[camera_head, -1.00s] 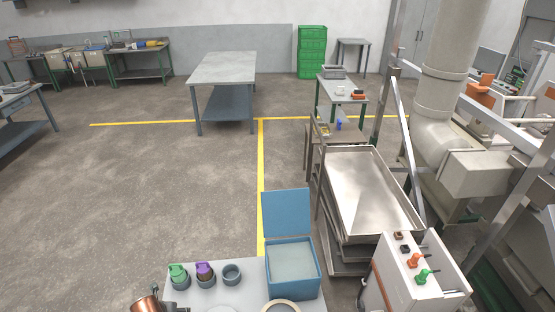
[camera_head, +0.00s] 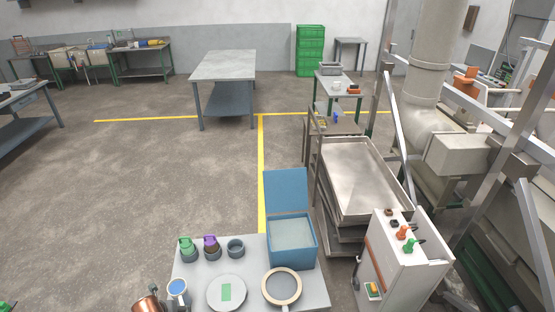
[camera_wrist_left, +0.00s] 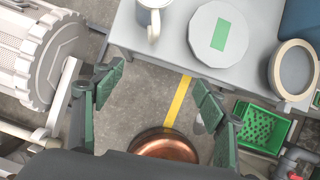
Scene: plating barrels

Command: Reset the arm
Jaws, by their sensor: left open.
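My left gripper (camera_wrist_left: 160,88) shows in the left wrist view with its two green-padded fingers apart and nothing between the tips. It is beside the edge of a small light table (camera_wrist_left: 178,38), with the floor and a yellow line showing past the fingers. A copper-coloured round object (camera_wrist_left: 165,147) is at the bottom of that view, partly hidden by the gripper body. A copper-coloured object (camera_head: 147,304) also shows at the bottom edge of the head view. My right gripper is in neither view.
The near table (camera_head: 199,279) holds a mug (camera_head: 178,289), a round plate with a green patch (camera_head: 243,293), a ring-rimmed dish (camera_head: 282,271), an open blue box (camera_head: 291,260) and several small cups. A control cabinet (camera_head: 405,262) and steel cart (camera_head: 350,216) stand right. The left floor is clear.

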